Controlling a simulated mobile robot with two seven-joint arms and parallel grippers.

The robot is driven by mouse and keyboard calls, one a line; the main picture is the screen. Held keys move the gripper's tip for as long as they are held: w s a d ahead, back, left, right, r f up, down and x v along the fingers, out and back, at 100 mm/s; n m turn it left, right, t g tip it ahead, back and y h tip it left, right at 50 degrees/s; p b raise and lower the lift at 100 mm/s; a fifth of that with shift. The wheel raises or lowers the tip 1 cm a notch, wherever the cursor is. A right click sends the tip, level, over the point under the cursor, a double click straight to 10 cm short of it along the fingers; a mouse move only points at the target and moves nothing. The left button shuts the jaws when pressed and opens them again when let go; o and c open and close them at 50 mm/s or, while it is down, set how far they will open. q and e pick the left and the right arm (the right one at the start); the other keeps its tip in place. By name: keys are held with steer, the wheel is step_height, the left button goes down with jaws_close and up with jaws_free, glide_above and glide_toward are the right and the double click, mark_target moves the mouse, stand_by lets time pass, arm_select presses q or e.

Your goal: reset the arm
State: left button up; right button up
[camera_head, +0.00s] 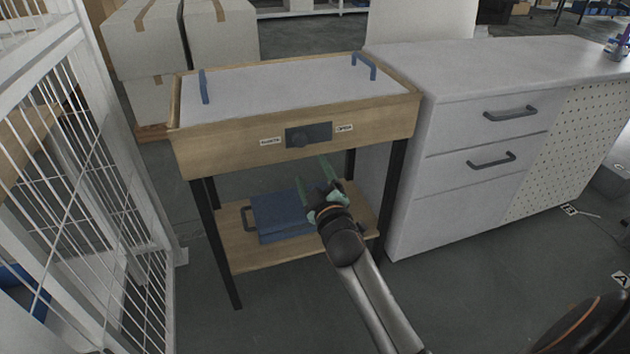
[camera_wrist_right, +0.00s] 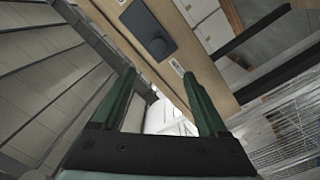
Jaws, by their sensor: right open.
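My right gripper (camera_head: 315,176) is in front of the wooden table, between its top and its lower shelf in the head view. Its green fingers are spread apart with nothing between them; they also show in the right wrist view (camera_wrist_right: 160,100). The fingertips appear below the dark control box (camera_head: 309,134) on the table's front board. That box also shows in the right wrist view (camera_wrist_right: 147,31). My right arm reaches up from the bottom of the head view. My left gripper is not in view.
The wooden table (camera_head: 225,146) has a white top with two blue handles and a blue case (camera_head: 277,217) on its lower shelf. A white drawer cabinet (camera_head: 470,185) stands close on the right. A white wire cage (camera_head: 85,200) stands left. Boxes (camera_head: 222,32) stand behind.

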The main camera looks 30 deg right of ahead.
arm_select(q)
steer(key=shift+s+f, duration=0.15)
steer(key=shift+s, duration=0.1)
arm_select(e)
steer(key=shift+s, duration=0.15)
steer(key=s+a+f+m+g+y, duration=0.1)
steer(key=s+a+f+y, duration=0.3)
steer(key=s+a, duration=0.55)
steer(key=s+a+f+m+g+y, duration=0.15)
steer(key=s+a+f+y, duration=0.45)
steer(key=s, duration=0.6)
arm_select(q)
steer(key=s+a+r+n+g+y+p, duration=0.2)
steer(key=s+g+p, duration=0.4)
steer(key=p, duration=1.5)
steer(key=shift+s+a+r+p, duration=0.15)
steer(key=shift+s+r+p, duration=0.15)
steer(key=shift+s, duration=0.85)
arm_select(e)
steer(key=s+d+r+m+g+h, duration=0.1)
steer(key=s+r+g+h, duration=0.2)
steer(key=s, duration=0.4)
steer(key=shift+s+r+g, duration=0.15)
steer(key=shift+r+g, duration=0.6)
steer(key=shift+g, duration=0.5)
steer(key=shift+m, duration=0.25)
